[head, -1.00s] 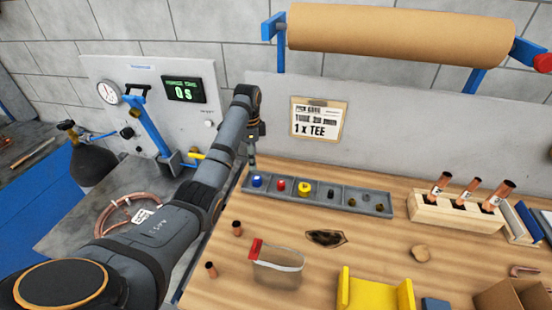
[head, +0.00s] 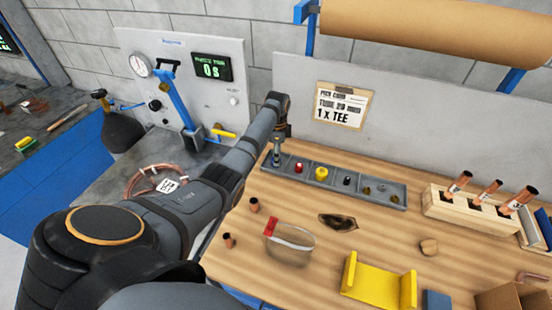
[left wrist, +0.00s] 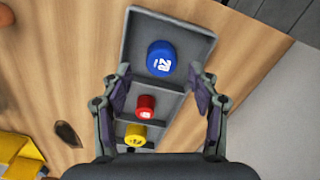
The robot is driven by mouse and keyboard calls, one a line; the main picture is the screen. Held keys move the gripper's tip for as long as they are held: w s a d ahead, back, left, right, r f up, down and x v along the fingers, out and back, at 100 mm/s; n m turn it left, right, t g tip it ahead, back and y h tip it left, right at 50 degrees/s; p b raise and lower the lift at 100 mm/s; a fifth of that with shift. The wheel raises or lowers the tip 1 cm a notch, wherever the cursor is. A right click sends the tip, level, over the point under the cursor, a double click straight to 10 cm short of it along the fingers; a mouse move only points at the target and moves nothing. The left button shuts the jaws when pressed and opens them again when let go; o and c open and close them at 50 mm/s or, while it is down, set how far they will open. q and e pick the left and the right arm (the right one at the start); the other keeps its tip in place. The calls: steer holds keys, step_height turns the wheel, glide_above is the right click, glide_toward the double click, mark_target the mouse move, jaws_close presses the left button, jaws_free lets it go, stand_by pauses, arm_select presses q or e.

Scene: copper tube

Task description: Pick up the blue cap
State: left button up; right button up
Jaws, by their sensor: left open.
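The blue cap (left wrist: 161,58) sits in the end compartment of the grey divided tray (left wrist: 205,40). In the left wrist view it has white marking on top and lies ahead of my left gripper (left wrist: 162,95), between the lines of its two fingers. The fingers are spread apart, open and empty. In the head view my left gripper (head: 277,155) points down over the left end of the tray (head: 388,202) and hides the blue cap. The red cap (left wrist: 146,106) and yellow cap (left wrist: 135,134) lie in neighbouring compartments. My right gripper is not in view.
A wooden block with copper tubes (head: 470,212) stands at the right. A plastic bag with a red strip (head: 290,243), a yellow bracket (head: 380,285) and small copper pieces (head: 254,205) lie nearer. The pick card (head: 343,104) hangs on the panel behind.

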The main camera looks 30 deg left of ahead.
arm_select(q)
steer(key=shift+f, duration=1)
steer(key=c, duration=0.8)
steer(key=shift+c, duration=0.2)
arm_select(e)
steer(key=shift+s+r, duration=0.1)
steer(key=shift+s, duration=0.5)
arm_select(q)
steer(key=shift+r, duration=0.1)
